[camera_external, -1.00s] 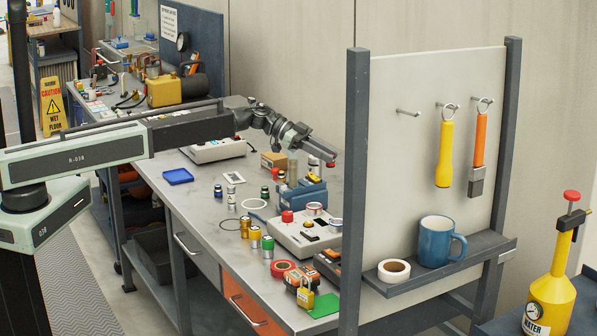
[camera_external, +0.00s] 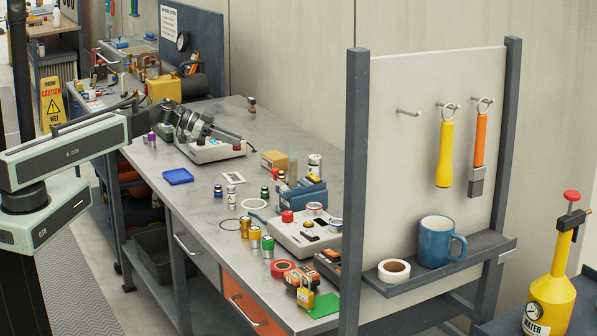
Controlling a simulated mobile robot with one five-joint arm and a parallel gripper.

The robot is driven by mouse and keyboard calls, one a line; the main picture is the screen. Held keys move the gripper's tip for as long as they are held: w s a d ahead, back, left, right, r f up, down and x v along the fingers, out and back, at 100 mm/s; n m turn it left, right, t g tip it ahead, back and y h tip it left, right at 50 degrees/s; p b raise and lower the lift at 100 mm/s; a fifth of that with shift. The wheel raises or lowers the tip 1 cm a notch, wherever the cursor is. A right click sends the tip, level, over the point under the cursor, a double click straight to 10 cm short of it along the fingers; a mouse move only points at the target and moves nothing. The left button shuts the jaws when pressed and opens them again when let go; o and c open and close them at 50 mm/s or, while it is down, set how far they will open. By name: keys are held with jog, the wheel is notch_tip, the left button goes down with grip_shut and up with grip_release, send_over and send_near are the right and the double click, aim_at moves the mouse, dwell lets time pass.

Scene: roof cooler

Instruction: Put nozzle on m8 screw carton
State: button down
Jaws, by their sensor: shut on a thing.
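My gripper (camera_external: 236,142) is over the white box-shaped device on the left half of the bench. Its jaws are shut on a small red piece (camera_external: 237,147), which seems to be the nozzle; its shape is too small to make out. The small tan carton (camera_external: 273,161), apparently the M8 screw carton, stands on the bench to the right of my gripper and apart from it. Its top looks clear.
The white device (camera_external: 212,152) is under my gripper. Right of the carton are a white-and-dark can (camera_external: 314,165) and a blue machine (camera_external: 302,194). Several small bottles and a grey control box (camera_external: 300,235) crowd the bench's near end.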

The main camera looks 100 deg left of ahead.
jog(key=b, duration=0.1)
send_over(270, 155)
jog(key=shift+a+f, duration=0.1)
jog(key=shift+f, duration=0.6)
notch_tip(270, 155, down, 4)
jog(key=b, duration=0.4)
jog(key=shift+r, duration=0.2)
jog(key=shift+f, duration=0.15)
jog(key=c, duration=1.2)
grip_release()
